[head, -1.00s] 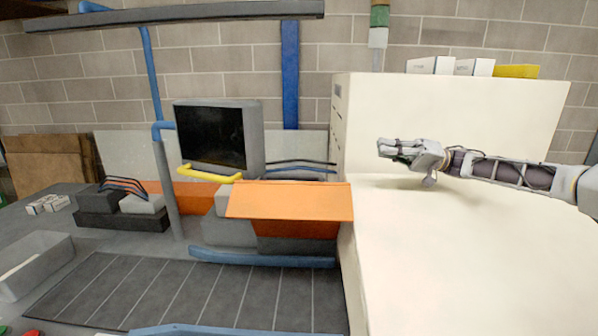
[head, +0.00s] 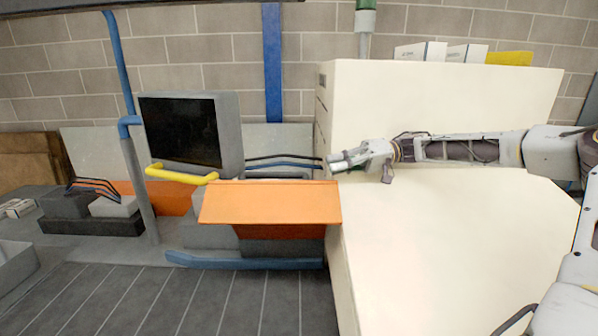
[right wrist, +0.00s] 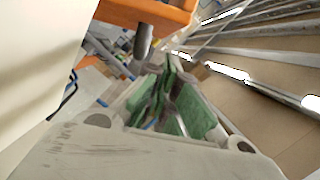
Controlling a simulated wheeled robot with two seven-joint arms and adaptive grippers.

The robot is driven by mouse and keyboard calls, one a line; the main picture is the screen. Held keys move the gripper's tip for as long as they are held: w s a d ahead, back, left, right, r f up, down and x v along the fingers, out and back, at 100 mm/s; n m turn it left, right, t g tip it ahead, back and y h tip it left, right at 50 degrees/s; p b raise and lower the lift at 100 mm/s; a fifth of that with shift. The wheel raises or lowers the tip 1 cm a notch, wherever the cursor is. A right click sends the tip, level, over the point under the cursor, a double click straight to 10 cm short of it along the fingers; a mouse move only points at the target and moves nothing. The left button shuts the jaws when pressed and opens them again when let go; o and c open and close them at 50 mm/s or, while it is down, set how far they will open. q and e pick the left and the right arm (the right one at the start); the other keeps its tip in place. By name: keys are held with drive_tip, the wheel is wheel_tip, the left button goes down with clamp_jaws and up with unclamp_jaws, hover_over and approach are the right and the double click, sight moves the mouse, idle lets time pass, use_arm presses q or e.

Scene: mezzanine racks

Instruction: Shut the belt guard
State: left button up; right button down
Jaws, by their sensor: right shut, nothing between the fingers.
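A sloping orange panel (head: 270,202), which looks like the belt guard, juts out over a darker orange body (head: 280,231) at the middle of the head view. It looks raised at an angle; its hinge cannot be made out. My right gripper (head: 333,162) is shut and empty, above and just behind the panel's right end, by the cream cabinet's left edge. No contact with the panel shows. In the right wrist view the green finger pads (right wrist: 172,100) are together, with an orange part (right wrist: 150,10) at the top. My left gripper is out of view.
A large cream cabinet (head: 450,250) fills the right side, under my right arm. A grey box with a dark screen (head: 180,130) and a yellow bar (head: 180,175) stands left of the panel. A blue rail (head: 245,263) and slatted grey belt (head: 200,300) lie in front.

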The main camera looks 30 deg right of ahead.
drive_tip(key=shift+w, duration=0.1)
drive_tip(key=shift+p+x, duration=0.5)
drive_tip(key=shift+x, duration=4.45)
